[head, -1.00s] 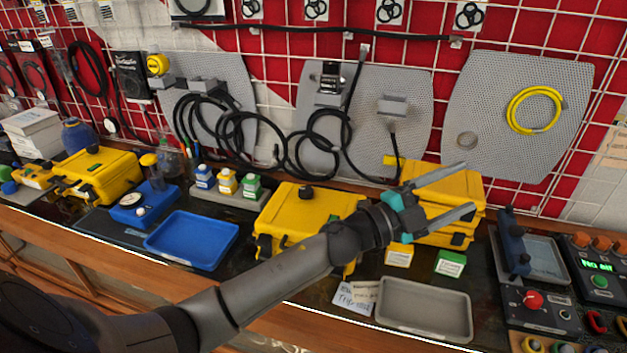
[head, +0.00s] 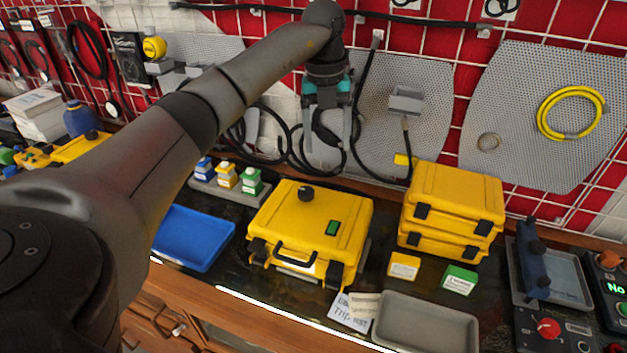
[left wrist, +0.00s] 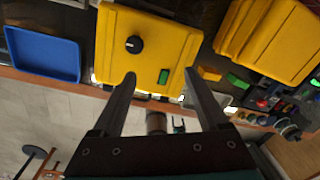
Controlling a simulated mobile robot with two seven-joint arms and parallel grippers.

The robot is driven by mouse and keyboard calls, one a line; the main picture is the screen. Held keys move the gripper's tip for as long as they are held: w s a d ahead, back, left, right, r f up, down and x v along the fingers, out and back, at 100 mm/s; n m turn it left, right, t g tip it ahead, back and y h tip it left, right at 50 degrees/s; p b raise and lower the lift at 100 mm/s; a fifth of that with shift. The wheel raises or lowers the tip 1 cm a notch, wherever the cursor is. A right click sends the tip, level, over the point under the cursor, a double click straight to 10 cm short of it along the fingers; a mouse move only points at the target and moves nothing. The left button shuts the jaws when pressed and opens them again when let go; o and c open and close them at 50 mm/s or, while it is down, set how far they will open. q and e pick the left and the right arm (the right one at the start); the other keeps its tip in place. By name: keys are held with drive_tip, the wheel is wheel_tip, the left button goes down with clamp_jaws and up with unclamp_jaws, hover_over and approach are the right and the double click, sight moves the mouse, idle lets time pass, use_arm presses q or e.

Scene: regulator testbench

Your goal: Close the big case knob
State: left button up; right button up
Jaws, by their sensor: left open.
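The big yellow case (head: 311,226) stands shut on the bench in the middle of the head view. Its black knob (head: 306,193) sits on top of the lid, towards the back. In the left wrist view the knob (left wrist: 134,44) has a pale mark on it, and the case (left wrist: 150,22) lies beyond the fingers. My left gripper (head: 328,160) is open and empty, above and behind the case with its fingers pointing down. In the left wrist view its fingertips (left wrist: 160,77) are spread, apart from the knob. My right gripper is not in view.
Two stacked yellow cases (head: 453,207) stand to the right. A blue tray (head: 190,238) lies left, beside small bottles (head: 228,176). A grey tray (head: 425,325) lies front right. Black cables (head: 280,135) hang on the wall behind the gripper.

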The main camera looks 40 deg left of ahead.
use_arm(q)
drive_tip(key=s+a+r+n+y, duration=0.1)
drive_tip(key=a+r, duration=0.1)
drive_tip(key=a, duration=0.1)
drive_tip(key=b, duration=0.2)
approach(306, 190)
drive_tip(key=shift+g, duration=0.3)
wheel_tip(306, 190, down, 9)
drive_tip(key=shift+w+r, duration=0.1)
drive_tip(key=shift+c, duration=0.3)
clamp_jaws()
